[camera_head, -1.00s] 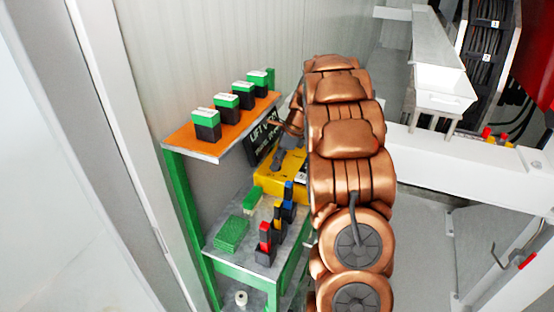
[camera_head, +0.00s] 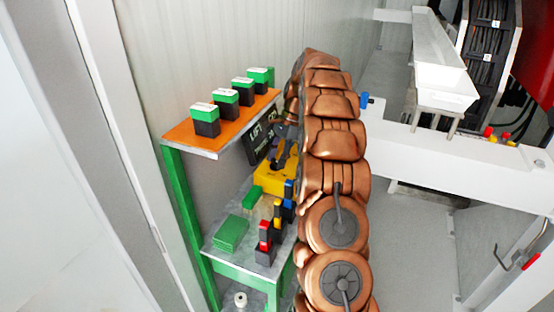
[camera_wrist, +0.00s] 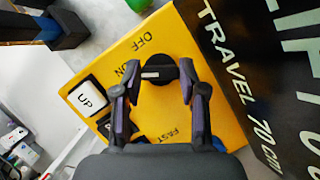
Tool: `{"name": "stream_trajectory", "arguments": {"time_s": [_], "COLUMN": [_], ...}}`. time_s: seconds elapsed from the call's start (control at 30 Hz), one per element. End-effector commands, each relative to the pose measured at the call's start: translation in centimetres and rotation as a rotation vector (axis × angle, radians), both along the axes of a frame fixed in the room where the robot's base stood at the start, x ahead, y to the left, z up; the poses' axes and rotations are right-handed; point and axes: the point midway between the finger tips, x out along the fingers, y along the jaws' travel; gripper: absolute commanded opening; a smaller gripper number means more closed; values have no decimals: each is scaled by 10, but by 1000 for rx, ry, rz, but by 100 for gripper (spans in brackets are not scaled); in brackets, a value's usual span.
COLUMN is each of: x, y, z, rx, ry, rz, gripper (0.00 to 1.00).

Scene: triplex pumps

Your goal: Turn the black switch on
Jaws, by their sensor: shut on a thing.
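The black switch (camera_wrist: 158,76) is a round knob with a white mark on a yellow control box (camera_wrist: 165,35). In the wrist view the mark lies roughly level and its left end faces the "ON" lettering, with "OFF" printed above that. My gripper (camera_wrist: 160,72) has one finger on each side of the knob and is shut on it. In the head view the yellow box (camera_head: 272,180) stands on the lower shelf. My gripper (camera_head: 284,148) is over it, and my arm partly hides the box; the knob cannot be made out there.
A black "LIFT / TRAVEL 70 cm" sign (camera_wrist: 235,60) stands right beside the box. A white "UP" button (camera_wrist: 87,97) is left of the knob. Red, yellow and blue-topped blocks (camera_head: 265,240) stand close on the shelf (camera_head: 240,268). An orange shelf (camera_head: 185,137) with green-topped blocks is above.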

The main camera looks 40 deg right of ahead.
Motion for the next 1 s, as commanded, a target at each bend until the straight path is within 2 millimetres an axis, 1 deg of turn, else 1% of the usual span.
{"name": "stream_trajectory", "arguments": {"time_s": [0.2, 0.63, 0.67, 0.87, 1.0], "x": [1, 1, 1, 1, 1], "y": [1, 1, 1, 0, 0], "z": [0, 0, 0, 0, 0], "rx": [0, 0, 1, 0, 0], "ry": [-1, 0, 0, -1, -1], "rz": [43, 51, 51, 49, 48], "gripper": [7, 7, 44, 65, 67]}}
